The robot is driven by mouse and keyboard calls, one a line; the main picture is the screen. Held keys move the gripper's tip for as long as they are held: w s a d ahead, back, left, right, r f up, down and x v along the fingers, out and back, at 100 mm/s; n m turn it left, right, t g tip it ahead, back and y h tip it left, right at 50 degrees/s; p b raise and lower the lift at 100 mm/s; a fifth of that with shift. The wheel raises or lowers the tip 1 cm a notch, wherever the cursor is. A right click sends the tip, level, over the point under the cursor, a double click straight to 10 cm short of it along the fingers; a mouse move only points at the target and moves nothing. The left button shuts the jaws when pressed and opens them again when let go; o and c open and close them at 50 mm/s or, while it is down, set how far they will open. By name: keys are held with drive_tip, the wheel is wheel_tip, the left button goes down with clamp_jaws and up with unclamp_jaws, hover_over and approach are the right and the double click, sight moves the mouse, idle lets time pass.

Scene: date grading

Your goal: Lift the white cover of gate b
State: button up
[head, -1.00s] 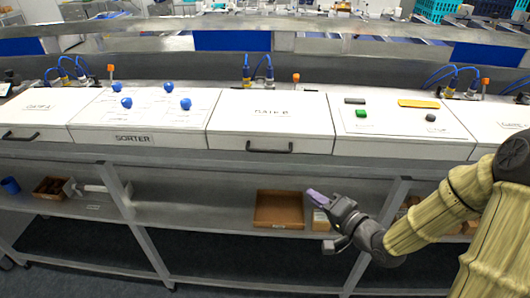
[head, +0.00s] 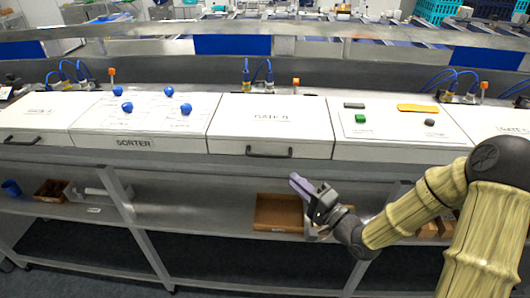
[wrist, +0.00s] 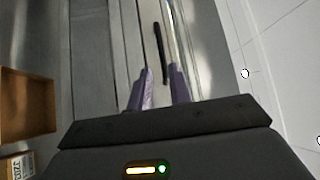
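The white cover of gate b (head: 235,122) lies flat and closed on the bench in the head view, with its label on top. A black bar handle (head: 268,153) is on its front face. The handle also shows in the wrist view (wrist: 161,52), ahead of my fingers and roughly in line with the gap between them. My gripper (head: 299,186) has purple fingers and is below and slightly right of the handle, apart from it. In the wrist view its fingers (wrist: 160,80) are spread with nothing between them.
Left of the cover is the sorter panel (head: 135,143) with blue knobs. Right of it, a white panel (head: 385,142) carries a green block (head: 360,118) and other small pieces. A brown tray (head: 278,229) sits on the shelf below. The bench's front edge lies between the shelf and handle.

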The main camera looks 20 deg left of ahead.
sight(265, 156)
drive_tip(key=p+x, duration=0.4)
drive_tip(key=x, duration=0.8)
drive_tip(key=shift+w+a+r+p, duration=0.1)
drive_tip(key=shift+a+r+p, duration=0.05)
drive_tip(key=shift+p, duration=0.15)
drive_tip(key=shift+w+a, duration=0.1)
drive_tip(key=shift+a, duration=0.15)
clamp_jaws()
